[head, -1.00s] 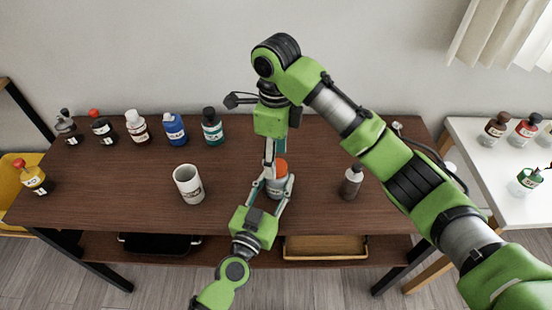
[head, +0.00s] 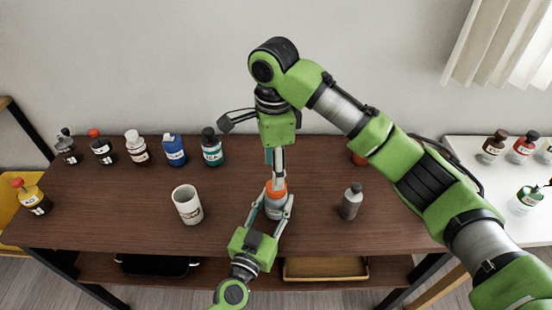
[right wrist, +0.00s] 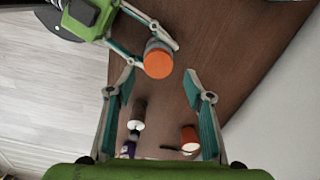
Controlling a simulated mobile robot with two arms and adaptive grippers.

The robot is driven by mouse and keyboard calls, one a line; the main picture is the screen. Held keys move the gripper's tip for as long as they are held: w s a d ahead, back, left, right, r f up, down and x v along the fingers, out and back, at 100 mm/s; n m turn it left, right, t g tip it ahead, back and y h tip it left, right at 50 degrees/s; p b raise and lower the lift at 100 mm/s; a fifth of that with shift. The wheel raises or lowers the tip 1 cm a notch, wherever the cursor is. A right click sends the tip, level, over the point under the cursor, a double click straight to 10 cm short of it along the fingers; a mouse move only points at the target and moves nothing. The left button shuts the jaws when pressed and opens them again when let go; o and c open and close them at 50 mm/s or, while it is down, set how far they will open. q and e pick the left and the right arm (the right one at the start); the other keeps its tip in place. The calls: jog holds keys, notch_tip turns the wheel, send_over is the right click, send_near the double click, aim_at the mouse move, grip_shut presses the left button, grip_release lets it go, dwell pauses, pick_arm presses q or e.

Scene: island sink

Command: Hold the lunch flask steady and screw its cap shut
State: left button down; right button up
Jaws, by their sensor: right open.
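The lunch flask (head: 276,209) stands upright on the brown table, grey-white with an orange cap (head: 278,188) on its top. In the right wrist view the cap (right wrist: 159,64) is a round orange disc. My left gripper (head: 274,208) comes from the front with a finger on each side of the flask body, shut on it; it also shows in the right wrist view (right wrist: 156,46). My right gripper (head: 279,179) points down over the flask. Its fingers (right wrist: 160,82) are open and empty, with the cap just beyond the tips. Whether they touch it is unclear.
A white mug (head: 187,205) stands left of the flask and a grey bottle (head: 351,202) right of it. Several bottles (head: 172,150) line the back left.

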jog(key=n, duration=0.6)
jog(key=shift+a+r, duration=0.1)
jog(key=shift+r, duration=0.2)
jog(key=n, duration=0.3)
jog(key=shift+r, duration=0.1)
jog(key=n, duration=0.4)
jog(key=shift+r, duration=0.15)
jog(key=n, duration=0.5)
jog(key=shift+r+n, duration=0.2)
jog(key=shift+n, duration=0.2)
jog(key=n, duration=0.3)
jog(key=shift+r+n, duration=0.1)
jog(key=shift+n, duration=0.2)
jog(key=n, duration=0.5)
jog(key=shift+r+n, duration=0.2)
jog(key=shift+n, duration=0.1)
jog(key=n, duration=0.5)
jog(key=shift+d+r, duration=0.15)
jog(key=shift+d, duration=0.05)
jog(key=n, duration=0.5)
jog(key=shift+d+r, duration=0.1)
jog(key=shift+r, duration=0.05)
